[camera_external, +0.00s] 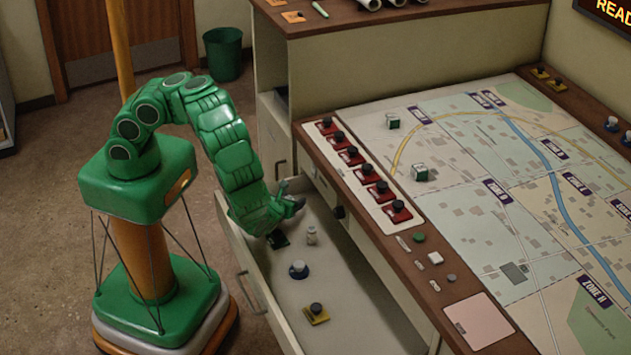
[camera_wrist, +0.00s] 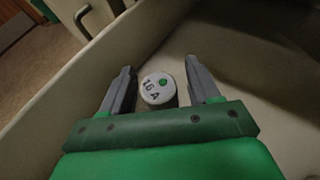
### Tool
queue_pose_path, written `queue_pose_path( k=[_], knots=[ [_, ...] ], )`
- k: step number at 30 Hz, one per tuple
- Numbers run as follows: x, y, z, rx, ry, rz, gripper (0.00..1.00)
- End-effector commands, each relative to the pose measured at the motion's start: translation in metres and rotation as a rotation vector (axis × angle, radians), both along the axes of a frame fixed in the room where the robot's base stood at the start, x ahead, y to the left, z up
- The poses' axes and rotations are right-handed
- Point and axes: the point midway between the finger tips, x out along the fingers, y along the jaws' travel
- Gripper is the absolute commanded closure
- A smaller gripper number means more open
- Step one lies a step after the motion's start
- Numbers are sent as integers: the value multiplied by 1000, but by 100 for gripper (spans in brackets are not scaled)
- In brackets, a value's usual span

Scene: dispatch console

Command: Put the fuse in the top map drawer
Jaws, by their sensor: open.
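The fuse is a small pale cylinder (camera_external: 312,236) standing upright on the floor of an open drawer (camera_external: 285,318) below the map table. In the wrist view the fuse (camera_wrist: 158,90) shows its round top, marked "16 A" with a green dot. My gripper (camera_external: 290,222) reaches down into the drawer beside the fuse. Its grey fingers (camera_wrist: 158,68) are open, one on each side of the fuse in the wrist view, with visible gaps. I cannot tell how far the fingers are above the drawer floor.
A row of red switches (camera_external: 354,156) lines the table edge. A cabinet (camera_external: 400,62) stands behind. The drawer walls are close around my gripper.

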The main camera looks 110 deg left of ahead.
Motion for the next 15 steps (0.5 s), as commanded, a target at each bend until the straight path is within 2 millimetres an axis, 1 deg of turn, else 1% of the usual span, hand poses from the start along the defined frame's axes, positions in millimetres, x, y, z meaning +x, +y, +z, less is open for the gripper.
queue_pose_path(
  k=[15],
  knots=[
    [-2, -39, 15, 0, 1, -4, 39]
  ],
)
